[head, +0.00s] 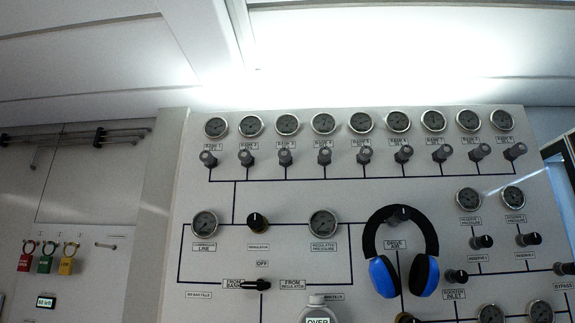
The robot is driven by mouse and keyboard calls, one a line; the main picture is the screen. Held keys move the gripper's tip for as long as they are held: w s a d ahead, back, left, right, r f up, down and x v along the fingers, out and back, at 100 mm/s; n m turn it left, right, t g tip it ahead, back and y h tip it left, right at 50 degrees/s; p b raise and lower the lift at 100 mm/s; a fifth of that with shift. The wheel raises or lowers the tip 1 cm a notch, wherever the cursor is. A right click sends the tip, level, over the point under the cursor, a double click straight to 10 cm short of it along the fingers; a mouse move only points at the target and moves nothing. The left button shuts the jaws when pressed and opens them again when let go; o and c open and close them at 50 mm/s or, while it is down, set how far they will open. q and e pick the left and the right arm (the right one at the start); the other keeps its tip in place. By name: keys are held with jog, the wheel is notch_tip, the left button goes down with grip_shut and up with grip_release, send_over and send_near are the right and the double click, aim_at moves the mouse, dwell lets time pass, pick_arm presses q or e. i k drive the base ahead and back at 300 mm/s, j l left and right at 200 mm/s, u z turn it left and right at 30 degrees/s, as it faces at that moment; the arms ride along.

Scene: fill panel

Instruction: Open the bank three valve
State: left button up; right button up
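The fill panel (300,195) is a pale upright board with a top row of round gauges, small labels and a row of grey valve knobs below them. The third knob from the left is the bank three valve (285,157), under a small label (286,146) that is hard to read and the third gauge (287,124). The knob is dark grey with a lighter stem below; I cannot tell from its look how far it is turned. Neither of my grippers shows in the head view, and nothing touches the knob.
Blue and black headphones (381,277) hang over a knob at the panel's lower middle. A grey device (318,309) marked OVER shows at the bottom edge. Red, green and yellow padlocks (46,262) hang on the left wall. The space before the top row is clear.

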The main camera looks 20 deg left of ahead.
aim_at(284, 155)
jog(key=u, duration=0.6)
jog(key=k+j+z, duration=0.15)
jog(key=j, duration=0.15)
jog(key=i+l+u, duration=0.3)
jog(key=l+u, duration=0.25)
jog(key=l, duration=0.25)
jog(key=i+l+u, duration=0.15)
jog(key=l+u, duration=0.15)
jog(key=l, duration=0.2)
jog(key=l+u, duration=0.3)
jog(key=l, duration=0.15)
